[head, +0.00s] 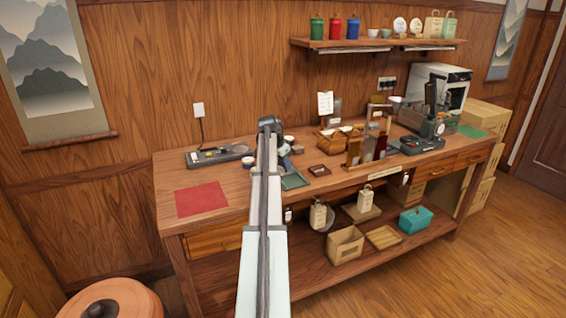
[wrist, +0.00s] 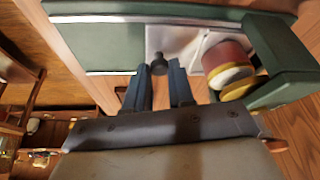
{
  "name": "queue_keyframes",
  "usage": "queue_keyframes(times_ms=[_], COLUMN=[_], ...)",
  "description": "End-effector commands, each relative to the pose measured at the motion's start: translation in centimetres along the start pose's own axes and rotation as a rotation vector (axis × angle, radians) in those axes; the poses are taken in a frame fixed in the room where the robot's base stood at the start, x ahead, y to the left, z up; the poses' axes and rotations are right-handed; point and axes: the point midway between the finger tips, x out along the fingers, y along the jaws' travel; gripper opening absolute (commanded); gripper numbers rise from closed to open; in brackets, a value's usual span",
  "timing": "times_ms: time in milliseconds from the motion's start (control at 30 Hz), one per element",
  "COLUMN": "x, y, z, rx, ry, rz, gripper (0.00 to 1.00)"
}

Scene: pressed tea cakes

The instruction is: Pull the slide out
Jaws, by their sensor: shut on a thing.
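In the wrist view, my gripper (wrist: 165,75) has two blue fingers, closed around a small dark knob (wrist: 158,62). The knob stands at the near edge of a pale metal plate, which looks like the slide (wrist: 178,38). The slide lies in a green housing (wrist: 100,45) with silver rails. How far it sits out of the housing is hard to tell. A red, white and yellow round stack (wrist: 228,65) stands beside the slide, to the right. In the head view my own arm hides the fingers and most of this spot.
The wooden workbench (head: 238,181) carries a red mat (head: 201,199) and a dark tray (head: 219,154) at left. A green tray (head: 294,181) lies right of my arm. Wooden stands (head: 354,151) and machines crowd the right side. Boxes sit on the lower shelf.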

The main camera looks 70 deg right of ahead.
Motion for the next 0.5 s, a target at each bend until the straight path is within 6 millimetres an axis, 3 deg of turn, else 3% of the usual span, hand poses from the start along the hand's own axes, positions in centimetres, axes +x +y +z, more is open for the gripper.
queue_keyframes(times_ms=[33,300,500], x=[-0.2,-0.8,-0.9], y=[1.5,7.8,8.6], z=[0.5,2.1,2.1], rx=[0.001,0.001,0.001], ry=[0.000,0.000,-0.001], rz=[0.000,0.000,0.002], gripper=[0.00,0.00,0.00])
